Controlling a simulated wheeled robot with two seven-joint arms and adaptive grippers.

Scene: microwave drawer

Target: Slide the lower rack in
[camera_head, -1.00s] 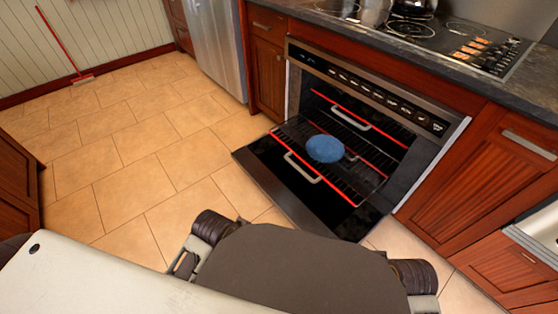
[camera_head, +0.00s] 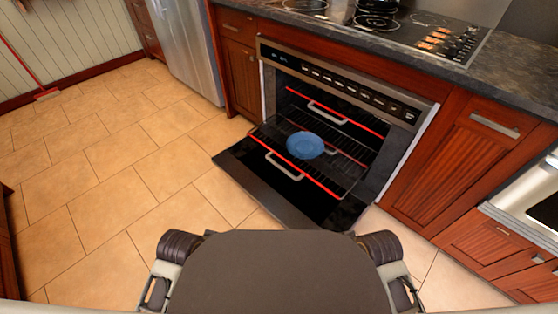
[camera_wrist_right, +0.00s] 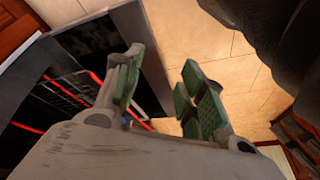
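The oven (camera_head: 345,78) is open, its dark door (camera_head: 240,168) folded down. The lower rack (camera_head: 335,176) has a red front bar and a grey handle (camera_head: 284,166). It sticks out over the open door. A round blue plate or dish (camera_head: 305,146) lies on it. My right gripper (camera_wrist_right: 163,68) shows in the right wrist view, with green-padded fingers apart and nothing between them. Oven racks (camera_wrist_right: 78,92) with red bars lie left of it, apart from the fingers. I cannot clearly make out my left gripper in the head view.
The upper rack (camera_head: 350,122) has its own red bar and handle (camera_head: 326,113) and sits inside the oven. Wooden cabinets (camera_head: 478,150) flank the oven, and a cooktop (camera_head: 400,28) is above. Tiled floor (camera_head: 115,165) is clear to the left.

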